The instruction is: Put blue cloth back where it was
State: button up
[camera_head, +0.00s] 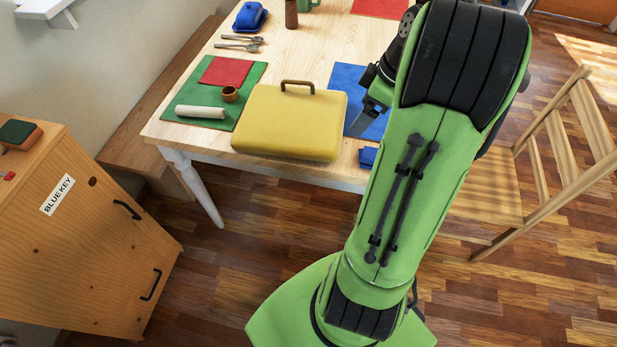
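A flat blue cloth or mat (346,77) lies on the wooden table, right of the yellow case; my arm covers much of it. A small blue piece (368,157) shows at the table's front edge, partly behind my arm; I cannot tell whether it is cloth or a solid object. My gripper (362,123) points down over the blue mat's near part, close to the yellow case. Only one grey finger shows clearly, so its opening and any grip are hidden.
A yellow case (288,122) with a brown handle stands at the table's front edge. Left of it, a green mat (247,82) bears a red cloth (226,71), a brown cup (230,94) and a white roll (200,112). A wooden chair (560,150) stands right.

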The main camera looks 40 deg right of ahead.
jog(key=a+r+m+h, duration=0.1)
jog(key=a+r, duration=0.2)
jog(key=a, duration=0.4)
jog(key=a+r+m, duration=0.1)
jog(key=a+r, duration=0.2)
jog(key=a, duration=0.4)
jog(key=s+a+m+t+h, duration=0.1)
jog(key=s+a+m, duration=0.3)
jog(key=s+a, duration=0.6)
jog(key=shift+s+a+t, duration=0.3)
jog(key=shift+s+t, duration=0.25)
jog(key=shift+t, duration=0.25)
